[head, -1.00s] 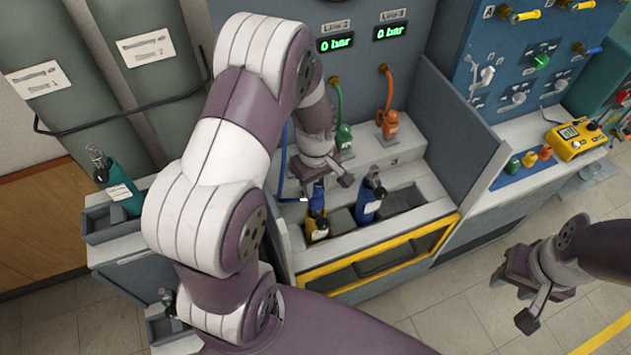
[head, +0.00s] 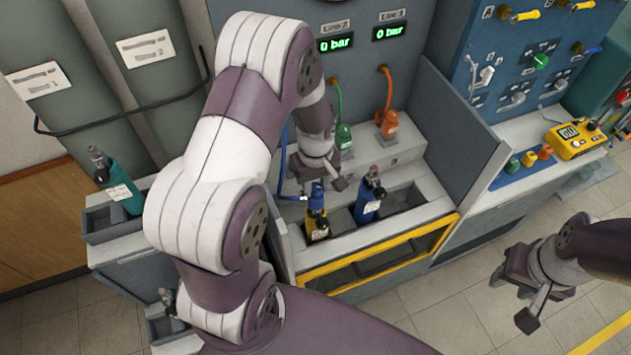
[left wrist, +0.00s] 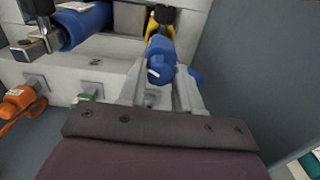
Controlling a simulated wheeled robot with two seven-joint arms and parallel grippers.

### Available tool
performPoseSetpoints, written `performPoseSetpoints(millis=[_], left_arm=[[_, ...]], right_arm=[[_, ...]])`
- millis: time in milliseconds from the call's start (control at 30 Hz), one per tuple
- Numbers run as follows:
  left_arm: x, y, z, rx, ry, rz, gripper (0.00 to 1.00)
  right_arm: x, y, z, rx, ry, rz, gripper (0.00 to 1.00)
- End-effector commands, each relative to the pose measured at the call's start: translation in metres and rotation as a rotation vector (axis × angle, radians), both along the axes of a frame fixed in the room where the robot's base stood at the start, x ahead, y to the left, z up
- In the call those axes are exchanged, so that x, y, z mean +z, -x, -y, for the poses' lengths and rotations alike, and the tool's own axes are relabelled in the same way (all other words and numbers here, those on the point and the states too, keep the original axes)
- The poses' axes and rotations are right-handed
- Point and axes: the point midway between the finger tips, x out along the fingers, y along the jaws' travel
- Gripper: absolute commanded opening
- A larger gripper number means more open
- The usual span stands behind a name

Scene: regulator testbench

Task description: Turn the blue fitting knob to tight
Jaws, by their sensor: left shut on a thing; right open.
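The blue fitting knob (head: 316,197) sits on top of a yellow and dark regulator (head: 319,229) standing in the left slot of the bench. My left gripper (head: 328,184) reaches down from above and is shut on the blue fitting. In the left wrist view the blue fitting (left wrist: 160,60) lies between the fingers of my left gripper (left wrist: 160,92), with a pale mark on its end. A blue hose (head: 286,180) ends next to the fitting. My right gripper (head: 525,290) is open and empty, well to the right of the bench.
A blue cylinder (head: 369,204) stands close on the right in the adjoining slot. A yellow front rail (head: 385,243) and a grey side panel (head: 452,130) bound the bay. Displays read 0 bar.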

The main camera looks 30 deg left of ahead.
Motion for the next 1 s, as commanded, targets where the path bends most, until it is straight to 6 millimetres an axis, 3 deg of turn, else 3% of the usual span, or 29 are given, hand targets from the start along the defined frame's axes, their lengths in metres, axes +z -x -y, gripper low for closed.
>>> performPoseSetpoints(millis=[433, 1000], left_arm=[[0.0006, -0.0004, 0.0, -0.245, 0.0, 0.001, 0.03], [0.0004, -0.0004, 0.0, -0.355, 0.0, 0.001, 0.03]], right_arm=[[0.0041, 0.0, 0.0, 0.0, 0.0, 0.0, 0.43], [0.0053, 0.0, 0.0, 0.0, 0.0, 0.0, 0.43]])
